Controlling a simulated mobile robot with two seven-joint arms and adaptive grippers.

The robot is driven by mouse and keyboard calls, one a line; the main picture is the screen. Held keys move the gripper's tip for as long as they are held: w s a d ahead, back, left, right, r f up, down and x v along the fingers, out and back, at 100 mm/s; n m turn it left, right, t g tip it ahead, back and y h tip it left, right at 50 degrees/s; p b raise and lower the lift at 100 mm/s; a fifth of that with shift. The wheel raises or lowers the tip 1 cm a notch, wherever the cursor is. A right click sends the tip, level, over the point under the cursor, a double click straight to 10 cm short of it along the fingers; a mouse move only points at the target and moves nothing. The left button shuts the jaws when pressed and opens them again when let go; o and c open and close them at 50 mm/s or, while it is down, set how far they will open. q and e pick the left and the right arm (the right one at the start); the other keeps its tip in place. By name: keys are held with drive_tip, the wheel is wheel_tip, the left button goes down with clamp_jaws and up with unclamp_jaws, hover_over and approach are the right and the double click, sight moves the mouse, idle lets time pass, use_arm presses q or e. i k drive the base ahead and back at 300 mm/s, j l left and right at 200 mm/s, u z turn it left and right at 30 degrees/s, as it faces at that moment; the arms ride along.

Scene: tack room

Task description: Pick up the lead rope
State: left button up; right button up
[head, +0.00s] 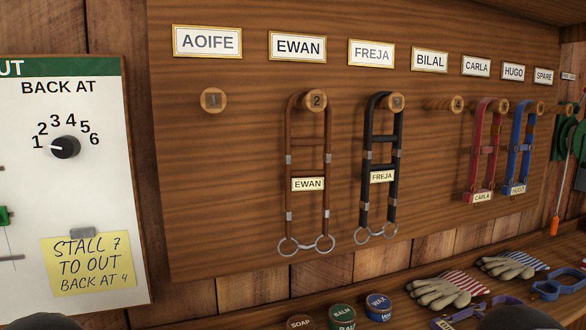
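I cannot clearly make out a lead rope. Green gear (568,138) hangs at the far right edge, partly cut off, and I cannot tell what it is. A purple strap-like item (471,312) lies on the shelf at the bottom, partly hidden. A blue strap-like item (556,288) lies on the shelf at the right. Neither gripper can be made out; only dark rounded shapes rise at the bottom edge, at left and at right of the middle.
Brown (291,208), black (366,160), red (472,172) and blue (514,155) halters hang on a pegboard (230,180). Pegs 1 (213,100) and 4 (456,104) are bare. Tins (342,317) and gloves (440,292) lie below. A whiteboard (100,190) stands left.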

sight(536, 293)
drive_tip(key=z, duration=1.6)
